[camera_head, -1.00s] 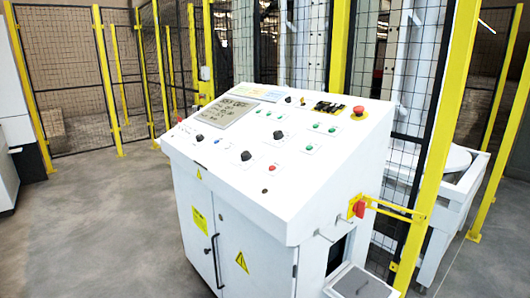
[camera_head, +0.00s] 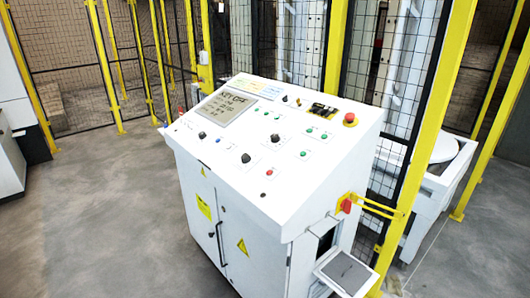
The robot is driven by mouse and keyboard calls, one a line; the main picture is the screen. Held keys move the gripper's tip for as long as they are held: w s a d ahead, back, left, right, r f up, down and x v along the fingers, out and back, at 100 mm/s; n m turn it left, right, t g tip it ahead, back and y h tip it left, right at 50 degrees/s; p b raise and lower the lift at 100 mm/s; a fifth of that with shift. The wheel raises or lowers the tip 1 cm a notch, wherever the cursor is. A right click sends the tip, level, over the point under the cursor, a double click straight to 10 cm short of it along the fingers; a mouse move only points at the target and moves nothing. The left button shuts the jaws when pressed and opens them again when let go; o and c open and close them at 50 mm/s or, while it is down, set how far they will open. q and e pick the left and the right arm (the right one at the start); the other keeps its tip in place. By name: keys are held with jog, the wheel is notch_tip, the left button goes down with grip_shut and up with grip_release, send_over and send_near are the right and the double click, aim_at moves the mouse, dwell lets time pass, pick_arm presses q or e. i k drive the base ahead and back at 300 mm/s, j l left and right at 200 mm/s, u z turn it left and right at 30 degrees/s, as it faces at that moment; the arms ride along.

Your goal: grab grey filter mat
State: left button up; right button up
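A flat dark grey rectangular piece (camera_head: 346,272) lies on a small white shelf (camera_head: 326,279) at the bottom right, at the side of a white control console. It looks like the grey filter mat, but I cannot tell for certain. Its whole upper face shows, with nothing on it. Neither of my grippers is in view.
The white control console (camera_head: 228,220) with knobs and buttons fills the middle. A yellow bracket with a red knob (camera_head: 346,206) sticks out above the shelf. Yellow posts (camera_head: 428,150) and mesh fencing stand behind. Grey floor (camera_head: 100,220) is clear at left.

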aim_at(346, 273)
jog(key=i+l+u, duration=0.15)
jog(key=l, duration=0.35)
jog(key=i+l+u, duration=0.2)
jog(key=l, duration=0.3)
jog(key=i+l+u, duration=0.15)
jog(key=l, duration=0.35)
jog(key=i+l+u, duration=0.2)
jog(key=l, duration=0.35)
jog(key=l+u, duration=0.15)
jog(key=l, duration=0.4)
